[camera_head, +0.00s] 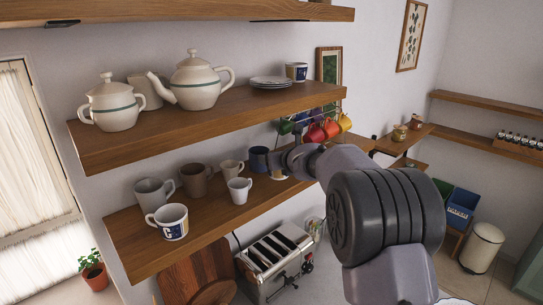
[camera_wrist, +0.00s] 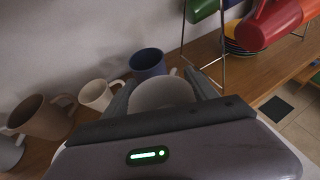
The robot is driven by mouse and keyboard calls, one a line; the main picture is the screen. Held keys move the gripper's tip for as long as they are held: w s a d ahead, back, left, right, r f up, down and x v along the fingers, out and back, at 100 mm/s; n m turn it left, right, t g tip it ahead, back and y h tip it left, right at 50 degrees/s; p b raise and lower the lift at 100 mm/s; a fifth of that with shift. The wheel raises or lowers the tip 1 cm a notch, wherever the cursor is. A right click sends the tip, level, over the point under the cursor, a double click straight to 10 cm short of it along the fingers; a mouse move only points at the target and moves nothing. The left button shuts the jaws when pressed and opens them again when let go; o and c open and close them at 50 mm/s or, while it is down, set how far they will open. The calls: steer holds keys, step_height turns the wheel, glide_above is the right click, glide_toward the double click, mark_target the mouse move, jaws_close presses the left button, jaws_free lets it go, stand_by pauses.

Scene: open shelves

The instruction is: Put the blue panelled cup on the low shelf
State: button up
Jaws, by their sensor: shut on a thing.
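My gripper (camera_head: 279,161) is over the right part of the low shelf (camera_head: 128,247), largely hidden by my arm. In the wrist view its fingers (camera_wrist: 162,80) are shut on a pale cup (camera_wrist: 160,96), seen from above. Its outer side is mostly hidden, so I cannot tell whether it has blue panels or touches the shelf. A white cup with a blue panel and a letter (camera_head: 173,223) stands at the low shelf's front left. Another white cup with blue marking (camera_head: 296,71) stands on the shelf above, beside stacked plates.
A dark blue mug (camera_wrist: 148,63) stands close behind the held cup. A small white cup (camera_wrist: 96,94) and a brown mug (camera_wrist: 40,117) are to its left. A wire rack with coloured mugs (camera_head: 315,132) is at right. Teapots (camera_head: 195,83) fill the shelf above; a toaster (camera_head: 273,262) is below.

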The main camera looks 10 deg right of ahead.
steer(key=shift+w+a+r+p, duration=0.15)
steer(key=shift+w+p, duration=0.35)
steer(key=shift+w, duration=0.1)
steer(key=shift+w+a+r+p, duration=0.1)
steer(key=shift+w+p, duration=0.35)
steer(key=shift+w, duration=0.1)
step_height(320, 180, down, 4)
steer(key=b, duration=0.3)
steer(key=shift+f, duration=0.15)
steer(key=shift+s, duration=0.1)
steer(key=o, duration=1.7)
steer(key=shift+o, duration=0.2)
